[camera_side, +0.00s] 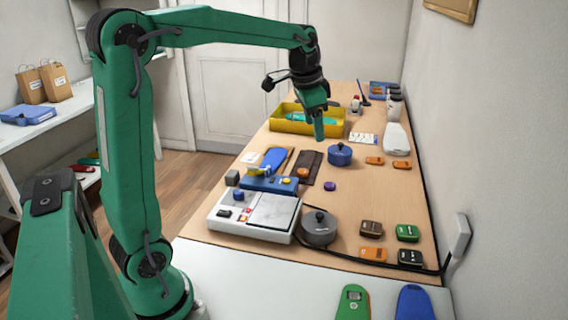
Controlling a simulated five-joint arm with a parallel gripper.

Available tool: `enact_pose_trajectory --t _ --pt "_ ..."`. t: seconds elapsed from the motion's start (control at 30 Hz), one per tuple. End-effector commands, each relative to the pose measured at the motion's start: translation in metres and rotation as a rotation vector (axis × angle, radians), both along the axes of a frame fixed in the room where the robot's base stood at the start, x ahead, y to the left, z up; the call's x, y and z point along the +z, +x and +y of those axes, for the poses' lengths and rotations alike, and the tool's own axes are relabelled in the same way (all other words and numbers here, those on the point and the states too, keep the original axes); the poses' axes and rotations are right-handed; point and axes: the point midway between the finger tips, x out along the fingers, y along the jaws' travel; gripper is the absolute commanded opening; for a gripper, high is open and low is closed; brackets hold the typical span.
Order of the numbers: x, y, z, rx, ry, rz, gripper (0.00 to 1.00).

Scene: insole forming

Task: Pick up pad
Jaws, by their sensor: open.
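My gripper (319,128) points down above the far part of the wooden table, in front of the yellow tray (285,127). It is open, and I see nothing held in it. Which thing is the pad is not plain. Small flat pad-like pieces lie at the right: a brown one (371,229), a green one (407,233), an orange one (372,255) and a black one (411,257). Two more small orange pieces (375,161) (401,165) lie farther back, right of my gripper. The tray's contents are partly hidden by my gripper.
A blue round pot (340,154) stands just nearer than my gripper. A white device (225,222) with a flat plate and a grey round pot (319,228) stand nearer. A black cable (438,245) runs along the right edge.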

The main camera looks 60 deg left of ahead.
Motion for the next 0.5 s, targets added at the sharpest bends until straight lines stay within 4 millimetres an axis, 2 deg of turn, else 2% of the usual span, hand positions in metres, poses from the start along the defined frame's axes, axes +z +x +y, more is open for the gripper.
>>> enact_pose_trajectory --t 0.2,0.5 --pt "-0.020 0.039 0.037 -0.057 0.012 0.057 0.61" --pt "-0.058 0.081 0.090 -0.144 0.018 0.126 0.61"
